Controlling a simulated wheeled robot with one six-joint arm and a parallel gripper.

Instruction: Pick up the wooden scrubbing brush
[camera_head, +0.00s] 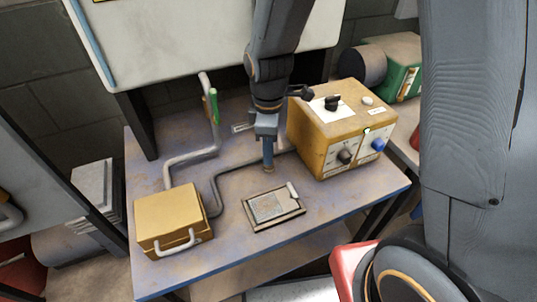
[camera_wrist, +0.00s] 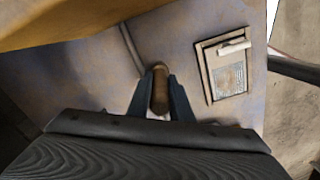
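A brown rounded thing, which looks like the wooden scrubbing brush (camera_wrist: 160,90), shows end-on between my two fingers in the wrist view. Only a small brown end of the brush (camera_head: 268,170) shows below the fingertips in the head view. My gripper (camera_head: 267,148) points down over the middle of the workbench. In the wrist view the gripper (camera_wrist: 160,97) has a finger against each side of the brush and looks shut on it. Its bristles are hidden. I cannot tell whether its lower end touches the bench.
The workbench (camera_head: 235,225) holds a framed plate (camera_head: 272,207) just in front of my gripper. A yellow control box with knobs (camera_head: 315,150) stands close on the right. A yellow case (camera_head: 170,212) sits at front left. Bent grey pipes (camera_head: 190,158) run behind on the left.

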